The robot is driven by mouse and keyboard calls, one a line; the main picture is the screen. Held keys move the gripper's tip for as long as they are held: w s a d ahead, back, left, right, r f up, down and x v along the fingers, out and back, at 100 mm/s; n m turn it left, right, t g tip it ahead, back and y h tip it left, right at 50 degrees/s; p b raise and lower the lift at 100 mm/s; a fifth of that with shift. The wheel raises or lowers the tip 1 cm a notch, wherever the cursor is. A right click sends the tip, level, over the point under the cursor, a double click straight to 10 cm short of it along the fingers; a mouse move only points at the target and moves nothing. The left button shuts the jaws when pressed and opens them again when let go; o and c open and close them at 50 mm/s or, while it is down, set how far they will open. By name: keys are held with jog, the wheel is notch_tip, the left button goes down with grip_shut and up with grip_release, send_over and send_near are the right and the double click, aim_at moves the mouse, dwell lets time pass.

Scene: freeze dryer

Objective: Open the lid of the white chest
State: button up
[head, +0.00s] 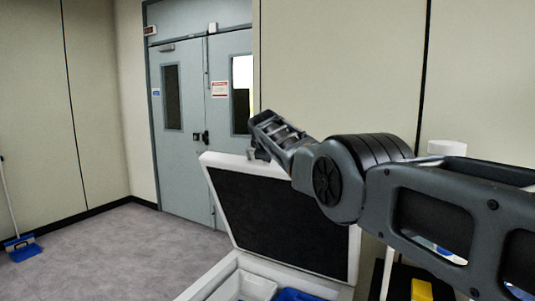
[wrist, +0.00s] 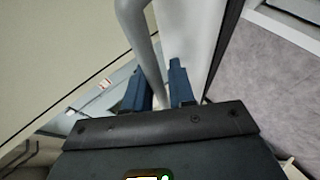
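The white chest (head: 212,275) stands at the bottom middle of the head view, cut off by the lower edge. Its lid (head: 282,215) is raised steeply, with the dark inner panel facing the camera. My gripper (head: 259,154) is at the lid's top edge, near its upper left corner. In the wrist view, a pale curved handle (wrist: 143,40) runs between the two blue fingers of my gripper (wrist: 160,88), which look closed on it. The white lid (wrist: 196,45) shows beside the right finger. The fingertips are small and partly hidden in the head view.
Inside the chest are a white container (head: 252,287) and something blue (head: 295,295). A yellow object (head: 421,290) is at the lower right, below my arm. Grey double doors (head: 188,125) stand behind. A blue dustpan (head: 21,247) is far left. The floor (head: 125,255) left of the chest is clear.

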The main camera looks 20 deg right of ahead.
jog(key=shift+o, duration=1.4)
jog(key=shift+f, duration=0.1)
jog(key=shift+s, duration=0.1)
jog(key=b+v, duration=0.2)
jog(key=v, duration=0.6)
jog(key=shift+w+r, duration=0.2)
jog(key=shift+r, duration=0.05)
